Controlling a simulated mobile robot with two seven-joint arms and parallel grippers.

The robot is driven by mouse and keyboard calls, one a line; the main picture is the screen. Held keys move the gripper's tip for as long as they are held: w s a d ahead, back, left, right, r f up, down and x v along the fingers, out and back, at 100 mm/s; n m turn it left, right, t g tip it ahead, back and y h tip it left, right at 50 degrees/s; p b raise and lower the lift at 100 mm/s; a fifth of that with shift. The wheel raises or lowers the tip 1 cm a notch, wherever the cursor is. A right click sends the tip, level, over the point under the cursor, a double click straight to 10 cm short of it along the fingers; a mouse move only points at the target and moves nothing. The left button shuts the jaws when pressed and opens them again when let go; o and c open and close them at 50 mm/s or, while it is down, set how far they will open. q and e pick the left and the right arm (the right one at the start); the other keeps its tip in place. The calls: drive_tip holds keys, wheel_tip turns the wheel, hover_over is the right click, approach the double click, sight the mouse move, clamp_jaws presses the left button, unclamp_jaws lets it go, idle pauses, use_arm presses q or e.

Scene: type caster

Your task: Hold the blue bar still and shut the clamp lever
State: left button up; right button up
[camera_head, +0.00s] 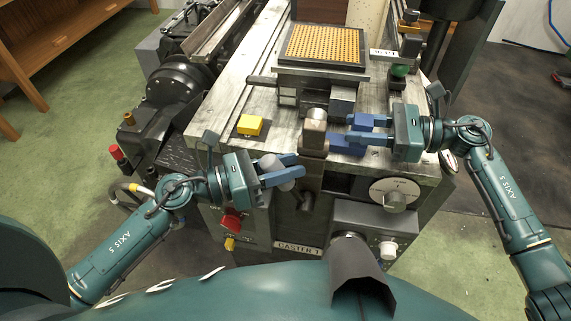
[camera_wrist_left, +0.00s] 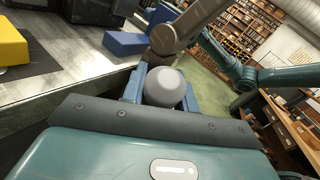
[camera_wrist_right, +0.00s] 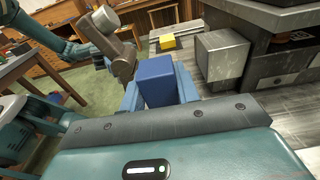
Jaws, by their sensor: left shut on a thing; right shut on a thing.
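The blue bar (camera_head: 341,143) lies on the machine top just right of the clamp post. My right gripper (camera_head: 352,129) is shut on it from the right. In the right wrist view the bar (camera_wrist_right: 157,82) stands out between the two fingers. The clamp lever (camera_wrist_left: 184,28) is a brownish-grey arm ending in a round grey knob (camera_wrist_left: 165,87). My left gripper (camera_head: 298,166) is shut on the knob, in front of the machine's front edge and left of the post. The fingers partly hide the knob in the head view.
A yellow block (camera_head: 250,125) sits on the machine top at left. A tray of brass-coloured pieces (camera_head: 324,45) stands behind the clamp. A round dial (camera_head: 394,193) and a red knob (camera_head: 231,219) are on the machine's front. Bare worktop shows behind the yellow block.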

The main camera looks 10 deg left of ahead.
use_arm(q)
drive_tip(key=shift+d, duration=0.15)
clamp_jaws()
drive_tip(key=shift+a+f+n+h, duration=0.25)
drive_tip(key=shift+a+n+h, duration=0.05)
drive_tip(key=shift+a+f+n+t+h, duration=0.35)
drive_tip(key=shift+a+n+t+h, duration=0.1)
drive_tip(key=shift+a, duration=0.1)
drive_tip(key=shift+a+f+n+t+h, duration=0.35)
drive_tip(key=shift+a+t+h, duration=0.1)
drive_tip(key=shift+a, duration=0.1)
drive_tip(key=shift+a+f+n+t+h, duration=0.6)
drive_tip(key=shift+a+f+n+t, duration=0.25)
drive_tip(key=shift+t, duration=0.25)
drive_tip(key=shift+f, duration=0.1)
drive_tip(key=o, duration=1)
unclamp_jaws()
drive_tip(key=v, duration=1.2)
drive_tip(key=shift+a, duration=0.1)
